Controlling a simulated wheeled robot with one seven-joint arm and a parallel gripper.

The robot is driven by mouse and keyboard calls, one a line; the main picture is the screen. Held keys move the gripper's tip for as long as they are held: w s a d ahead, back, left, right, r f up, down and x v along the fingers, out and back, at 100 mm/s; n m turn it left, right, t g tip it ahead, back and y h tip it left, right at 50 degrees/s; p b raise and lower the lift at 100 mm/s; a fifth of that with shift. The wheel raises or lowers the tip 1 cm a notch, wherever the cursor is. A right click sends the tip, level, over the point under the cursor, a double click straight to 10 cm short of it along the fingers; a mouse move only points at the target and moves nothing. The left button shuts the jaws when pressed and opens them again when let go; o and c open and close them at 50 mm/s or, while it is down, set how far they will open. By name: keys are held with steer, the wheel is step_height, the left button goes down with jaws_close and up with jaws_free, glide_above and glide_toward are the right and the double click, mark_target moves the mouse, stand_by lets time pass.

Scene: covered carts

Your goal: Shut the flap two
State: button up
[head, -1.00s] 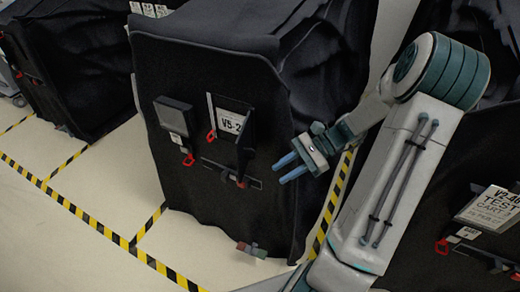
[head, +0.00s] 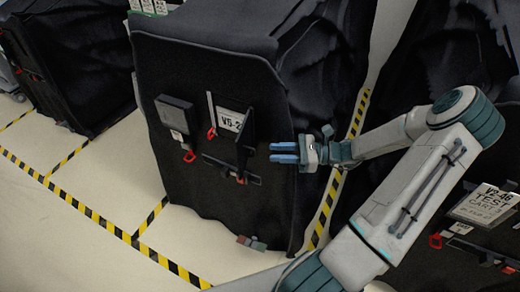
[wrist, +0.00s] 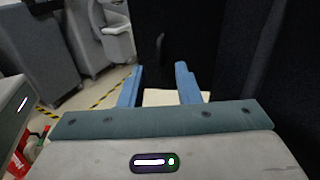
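A black-covered cart (head: 215,200) stands in the middle of the head view. Its front has a dark flap (head: 248,128) standing out edge-on beside a white label (head: 230,121) that reads "V5-2" as far as it shows. A second dark flap (head: 176,115) sticks out to the left. I cannot tell from any marking which is flap two. My gripper (head: 272,153) is to the right of the edge-on flap, apart from it, its blue fingers pointing left. In the wrist view the fingers (wrist: 159,70) are apart with nothing between them.
Red pull tags (head: 211,132) hang by the flaps, and a black slotted plate (head: 230,168) lies below. Another covered cart (head: 470,245) stands at the right and one (head: 65,65) at the left. Yellow-black tape (head: 95,213) marks the open floor.

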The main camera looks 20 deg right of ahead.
steer(key=x, duration=0.6)
steer(key=shift+p, duration=0.4)
jaws_close()
